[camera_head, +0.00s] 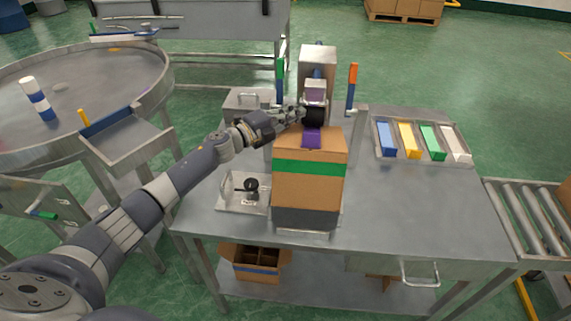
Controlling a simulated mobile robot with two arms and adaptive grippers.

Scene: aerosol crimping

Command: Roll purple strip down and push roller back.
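A purple strip (311,139) lies at the rear middle of a cardboard box's top (310,155). A paler purple part (316,95) shows above it on an upright dispenser (318,58). A black roller (314,116) sits between the two purple parts, just behind the box. My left gripper (298,114) reaches in from the left, with its fingertips at the roller's left side. I cannot tell whether it touches or grips the roller. Its fingers are too small to judge. My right gripper is not in view.
The box, with a green band, stands on a steel table (420,215). A tray of coloured blocks (425,141) is at right. A small fixture plate (238,204) is left of the box. Orange-topped (352,85) and green-topped (281,75) posts flank the dispenser. The table's right front is clear.

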